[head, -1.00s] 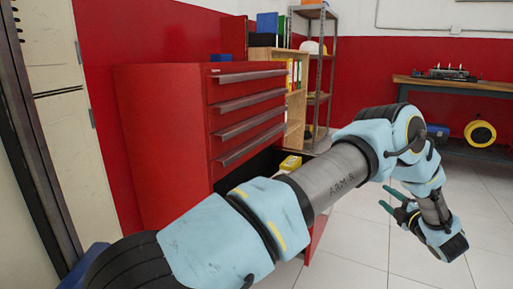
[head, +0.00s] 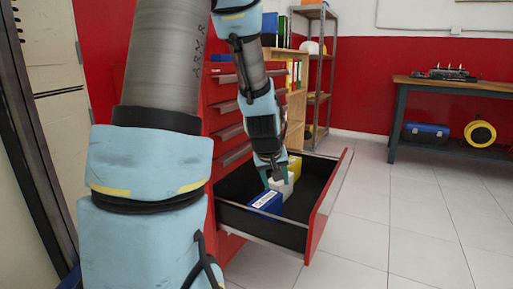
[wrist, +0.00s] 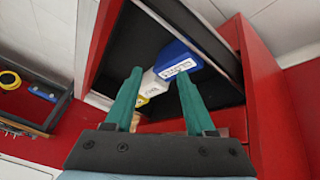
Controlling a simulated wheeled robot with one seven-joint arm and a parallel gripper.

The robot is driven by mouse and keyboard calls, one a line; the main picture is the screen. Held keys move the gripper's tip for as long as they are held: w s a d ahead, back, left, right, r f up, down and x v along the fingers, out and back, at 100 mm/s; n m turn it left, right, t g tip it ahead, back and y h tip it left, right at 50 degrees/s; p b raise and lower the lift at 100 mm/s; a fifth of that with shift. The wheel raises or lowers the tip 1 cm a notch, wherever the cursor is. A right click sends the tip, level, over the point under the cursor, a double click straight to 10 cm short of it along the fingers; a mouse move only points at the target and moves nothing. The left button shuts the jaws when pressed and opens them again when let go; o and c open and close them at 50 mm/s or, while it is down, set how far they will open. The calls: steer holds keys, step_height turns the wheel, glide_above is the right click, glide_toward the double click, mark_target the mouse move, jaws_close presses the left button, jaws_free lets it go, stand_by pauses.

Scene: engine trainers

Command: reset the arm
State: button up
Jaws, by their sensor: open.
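My gripper (head: 276,179) points down over an open drawer (head: 328,205) of the red tool cabinet (head: 222,92). In the wrist view its two teal fingers stand apart, so my gripper (wrist: 158,74) is open. I cannot tell whether the fingers touch a box.
A wooden shelf (head: 296,110) and a metal rack (head: 322,70) stand behind the cabinet. A workbench (head: 455,86) with a blue toolbox (head: 426,132) and a yellow reel (head: 480,133) is at right. The floor between is clear.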

steer(key=s+a+m+g+y, duration=0.2)
steer(key=s+a+g, duration=0.2)
steer(key=s+a, duration=1)
step_height(320, 180, up, 28)
steer(key=d+p, duration=0.2)
steer(key=p, duration=2.6)
steer(key=shift+s+p, duration=0.15)
steer(key=shift+p, duration=0.15)
steer(key=shift+d, duration=0.1)
